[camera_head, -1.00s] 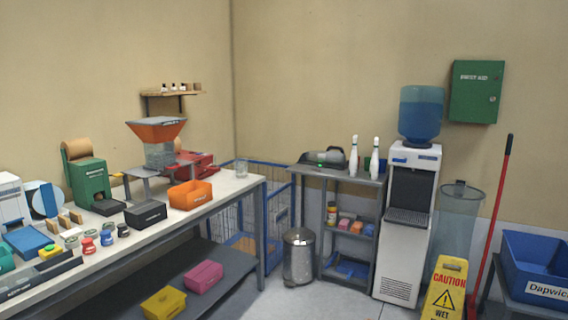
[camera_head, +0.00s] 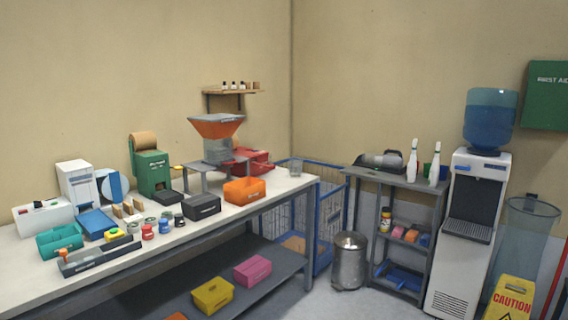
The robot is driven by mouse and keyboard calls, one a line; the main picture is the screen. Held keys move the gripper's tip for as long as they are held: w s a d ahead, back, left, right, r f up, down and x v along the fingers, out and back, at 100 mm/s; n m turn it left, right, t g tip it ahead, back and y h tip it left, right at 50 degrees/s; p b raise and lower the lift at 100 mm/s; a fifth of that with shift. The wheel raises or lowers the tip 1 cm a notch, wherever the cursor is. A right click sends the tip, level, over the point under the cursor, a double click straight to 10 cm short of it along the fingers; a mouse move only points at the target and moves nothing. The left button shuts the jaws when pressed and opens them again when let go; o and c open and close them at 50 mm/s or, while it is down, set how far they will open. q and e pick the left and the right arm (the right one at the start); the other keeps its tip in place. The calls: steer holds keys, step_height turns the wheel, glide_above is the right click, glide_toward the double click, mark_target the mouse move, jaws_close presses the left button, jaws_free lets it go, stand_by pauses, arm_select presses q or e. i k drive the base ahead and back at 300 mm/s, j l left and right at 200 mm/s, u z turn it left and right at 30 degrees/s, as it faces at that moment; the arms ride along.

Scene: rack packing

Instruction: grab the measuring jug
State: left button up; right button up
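Neither of my grippers is in view.
On the bench stand an orange hopper (camera_head: 216,127), a green machine (camera_head: 152,173), a black box (camera_head: 203,207) and several small items. A steel bin (camera_head: 349,262), a grey shelf unit (camera_head: 398,186), a water cooler (camera_head: 468,235) and a caution sign (camera_head: 510,298) stand right.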

mark_target(295, 164)
steer(key=i+l, duration=0.1)
steer(key=i, duration=0.75)
steer(key=i+l, duration=0.1)
steer(key=i, duration=1.65)
steer(key=u, duration=0.05)
